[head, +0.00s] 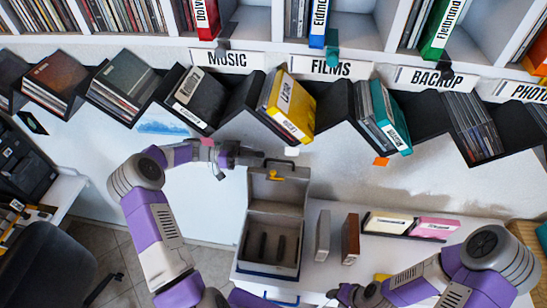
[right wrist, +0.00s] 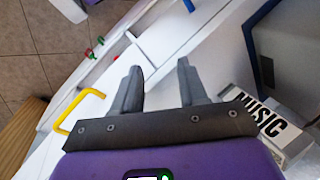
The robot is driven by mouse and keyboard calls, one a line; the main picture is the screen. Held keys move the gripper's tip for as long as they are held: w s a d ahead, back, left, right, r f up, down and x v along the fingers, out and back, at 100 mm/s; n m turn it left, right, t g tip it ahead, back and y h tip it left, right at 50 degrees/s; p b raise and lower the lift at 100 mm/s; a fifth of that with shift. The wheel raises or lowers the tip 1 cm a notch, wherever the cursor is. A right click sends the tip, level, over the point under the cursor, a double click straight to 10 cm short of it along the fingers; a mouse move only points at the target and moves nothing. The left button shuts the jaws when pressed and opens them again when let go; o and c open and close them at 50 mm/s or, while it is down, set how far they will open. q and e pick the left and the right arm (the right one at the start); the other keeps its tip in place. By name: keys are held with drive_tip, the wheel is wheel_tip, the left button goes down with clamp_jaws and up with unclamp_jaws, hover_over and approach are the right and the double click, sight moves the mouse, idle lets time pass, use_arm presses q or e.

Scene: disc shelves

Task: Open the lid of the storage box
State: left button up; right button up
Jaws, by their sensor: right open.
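The storage box (head: 243,262) is a grey box on the white table, with dark slots inside. Its lid (head: 262,188) stands raised at the back edge, and the interior is visible. A yellow latch (head: 287,178) shows on the lid. My left gripper (head: 250,160) is at the lid's upper left edge; whether its fingers are apart, or touch the lid, I cannot tell. My right gripper (head: 336,293) is low over the table, right of the box. In the right wrist view its two fingers (right wrist: 156,88) are apart with nothing between them.
A grey case (head: 322,236) and a brown case (head: 351,238) stand right of the box. Cream and pink cases (head: 388,224) lie beyond them. Slanted disc shelves (head: 240,100) with labels run along the wall behind. A dark chair (head: 45,265) is at left.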

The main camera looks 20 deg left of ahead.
sight(276, 160)
use_arm(q)
drive_tip(key=p+x, duration=0.1)
drive_tip(key=x, duration=0.5)
drive_tip(key=shift+s+d+r+p, duration=0.1)
drive_tip(key=shift+p, duration=0.2)
drive_tip(key=shift+d, duration=0.35)
drive_tip(key=shift+c, duration=0.5)
clamp_jaws()
